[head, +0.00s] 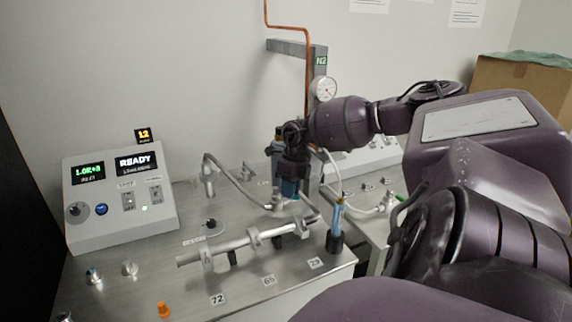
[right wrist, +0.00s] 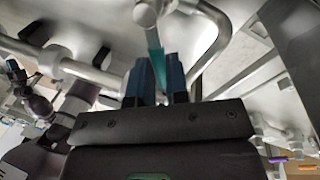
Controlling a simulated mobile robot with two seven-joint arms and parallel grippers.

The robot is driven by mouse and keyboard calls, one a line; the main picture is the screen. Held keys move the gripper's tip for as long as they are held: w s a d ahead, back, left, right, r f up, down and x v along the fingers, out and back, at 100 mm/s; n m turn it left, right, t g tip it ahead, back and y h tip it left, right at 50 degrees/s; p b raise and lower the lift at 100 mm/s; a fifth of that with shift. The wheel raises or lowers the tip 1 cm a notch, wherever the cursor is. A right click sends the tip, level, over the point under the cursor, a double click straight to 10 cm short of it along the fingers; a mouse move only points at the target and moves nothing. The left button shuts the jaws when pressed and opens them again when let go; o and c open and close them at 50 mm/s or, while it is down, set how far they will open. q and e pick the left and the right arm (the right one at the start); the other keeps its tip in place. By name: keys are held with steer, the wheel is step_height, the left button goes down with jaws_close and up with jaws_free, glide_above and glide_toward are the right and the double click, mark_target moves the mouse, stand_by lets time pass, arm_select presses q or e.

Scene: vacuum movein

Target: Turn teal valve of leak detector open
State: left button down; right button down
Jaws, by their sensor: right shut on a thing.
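My right gripper (head: 290,190) points down over the steel bench, behind the front pipe. In the right wrist view, its two blue fingertips (right wrist: 158,78) are shut on the teal valve handle (right wrist: 155,48). The handle is a narrow teal bar joined to a round metal valve body (right wrist: 146,13). In the head view my gripper hides the handle, and the metal fittings show just below. The console (head: 121,192) at the left shows READY and a green reading. My left gripper is not in view.
A horizontal metal pipe (head: 232,245) in clamps crosses in front of my gripper. A blue-handled tool (head: 338,212) stands in a black holder to its right. A bent hose (head: 228,178) is at the left. An orange piece (head: 163,309) lies near the front.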

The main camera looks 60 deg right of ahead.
steer(key=c, duration=1.1)
jaws_free()
steer(key=shift+r, duration=0.1)
step_height(320, 180, up, 20)
